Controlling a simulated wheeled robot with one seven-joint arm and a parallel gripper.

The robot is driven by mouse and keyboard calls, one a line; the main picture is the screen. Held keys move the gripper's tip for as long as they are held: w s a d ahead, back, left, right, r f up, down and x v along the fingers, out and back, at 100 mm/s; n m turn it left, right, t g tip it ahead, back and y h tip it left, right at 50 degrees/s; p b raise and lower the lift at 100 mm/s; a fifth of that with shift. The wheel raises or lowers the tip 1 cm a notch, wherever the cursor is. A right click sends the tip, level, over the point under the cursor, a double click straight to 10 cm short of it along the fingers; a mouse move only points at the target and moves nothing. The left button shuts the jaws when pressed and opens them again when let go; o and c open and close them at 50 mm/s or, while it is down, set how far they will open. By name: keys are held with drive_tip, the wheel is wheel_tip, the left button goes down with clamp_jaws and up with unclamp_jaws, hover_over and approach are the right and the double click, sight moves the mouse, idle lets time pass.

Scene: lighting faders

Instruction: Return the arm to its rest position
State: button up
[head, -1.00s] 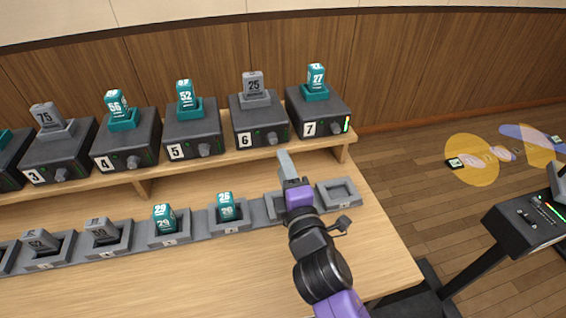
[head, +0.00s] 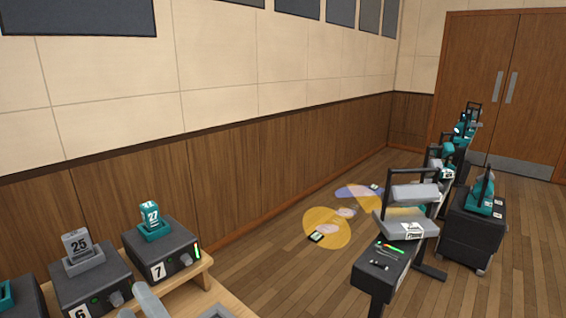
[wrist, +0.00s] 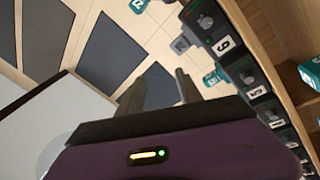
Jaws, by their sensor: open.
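My gripper (wrist: 158,92) shows in the wrist view with its two grey fingers apart and nothing between them. In the head view only a light grey tip of my gripper (head: 150,300) shows at the bottom edge, in front of box 7. The rest of my arm is out of that view. In the wrist view the fingers point toward dark wall panels (wrist: 112,50), with the row of numbered boxes to the right.
Box 7 (head: 168,262) with a teal module and box 6 (head: 85,285) with a grey module stand on the wooden shelf close to my gripper. A black console stand (head: 385,268) is at the right. Wooden floor lies between, with coloured light spots (head: 328,228).

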drive_tip(key=s+d+f+m+t+h+p, duration=0.1)
drive_tip(key=s+d+m+t+h, duration=0.1)
drive_tip(key=s+d+m+h, duration=0.5)
drive_tip(key=d+f+m+t, duration=0.2)
drive_tip(key=d+m, duration=0.4)
drive_tip(key=d, duration=0.5)
drive_tip(key=s+d+f+m+t+h+p, duration=0.1)
drive_tip(key=s+d+m+t+h, duration=0.1)
drive_tip(key=s+d+m+h, duration=0.5)
drive_tip(key=s+d+f+g, duration=0.2)
drive_tip(key=s+d+f, duration=0.1)
drive_tip(key=s+d, duration=0.6)
drive_tip(key=s+d+f+m+g+h+p, duration=0.1)
drive_tip(key=s+d+f+g, duration=0.2)
drive_tip(key=s+d, duration=0.6)
drive_tip(key=shift+s+d+f, duration=0.2)
drive_tip(key=shift+s+d, duration=0.15)
